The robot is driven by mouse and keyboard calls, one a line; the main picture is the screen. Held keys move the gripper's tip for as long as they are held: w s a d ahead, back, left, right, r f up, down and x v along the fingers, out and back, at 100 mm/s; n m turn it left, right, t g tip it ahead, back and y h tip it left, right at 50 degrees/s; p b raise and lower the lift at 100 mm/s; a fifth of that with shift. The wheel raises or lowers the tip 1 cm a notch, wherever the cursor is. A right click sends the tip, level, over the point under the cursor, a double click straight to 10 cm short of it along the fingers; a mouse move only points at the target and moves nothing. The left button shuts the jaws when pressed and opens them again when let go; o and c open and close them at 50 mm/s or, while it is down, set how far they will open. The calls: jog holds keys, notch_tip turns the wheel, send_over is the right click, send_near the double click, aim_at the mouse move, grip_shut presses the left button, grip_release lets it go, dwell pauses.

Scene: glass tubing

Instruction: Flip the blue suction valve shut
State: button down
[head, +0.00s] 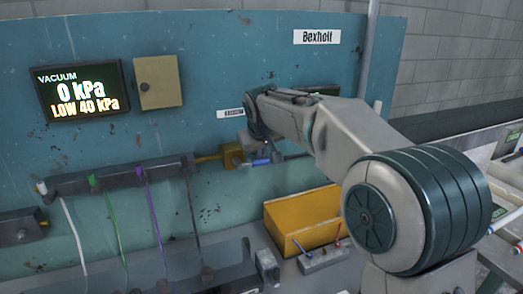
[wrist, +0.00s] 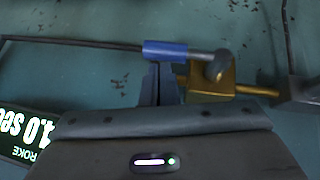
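The suction valve has a brass body (wrist: 213,82) on the teal wall panel, with a grey pivot end and a lever in a blue sleeve (wrist: 165,51). In the wrist view the lever lies nearly level and points left from the pivot. In the head view the brass body (head: 232,155) and blue sleeve (head: 262,161) show just below the end of my arm. My gripper (wrist: 160,68) looks shut, its dark fingers close together with nothing seen between them. The fingertips are right at the sleeve's edge; whether they touch it I cannot tell.
A vacuum display (head: 78,91) reads 0 kPa, LOW 40 kPa. A dark manifold (head: 120,178) with coloured tubes runs left of the valve. A yellow bin (head: 305,220) and a small block with toggles (head: 323,258) sit below. Another lit display (wrist: 28,135) is at the wrist view's lower left.

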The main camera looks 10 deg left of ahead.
jog(key=shift+d, duration=0.1)
dwell(0.3)
jog(key=shift+w+r+p, duration=0.1)
jog(key=shift+r+p, duration=0.2)
jog(key=shift+p, duration=0.1)
jog(key=r+p, duration=0.3)
jog(key=shift+w+a+r, duration=0.2)
jog(key=shift+w+r, duration=0.05)
jog(key=d+b+v, duration=0.1)
jog(key=v, duration=0.8)
jog(key=shift+w+d+r+b, duration=0.15)
jog(key=shift+d+r+b, duration=0.15)
jog(key=shift+r+b, duration=0.1)
jog(key=s+d+f+m+g, duration=0.1)
jog(key=s+d+f+m, duration=0.1)
jog(key=s+d+f, duration=0.5)
jog(key=s+d+f+m+g+h, duration=0.1)
jog(key=s+d+f+m, duration=0.1)
jog(key=s+d+f, duration=0.5)
jog(key=s+d+f+m+g, duration=0.1)
jog(key=s+d+f+m, duration=0.1)
jog(key=s+d+f, duration=0.6)
jog(key=s, duration=0.7)
jog(key=shift+s+d+m+g, duration=0.2)
jog(key=shift+s+m+g, duration=0.05)
jog(key=shift+m+g, duration=0.05)
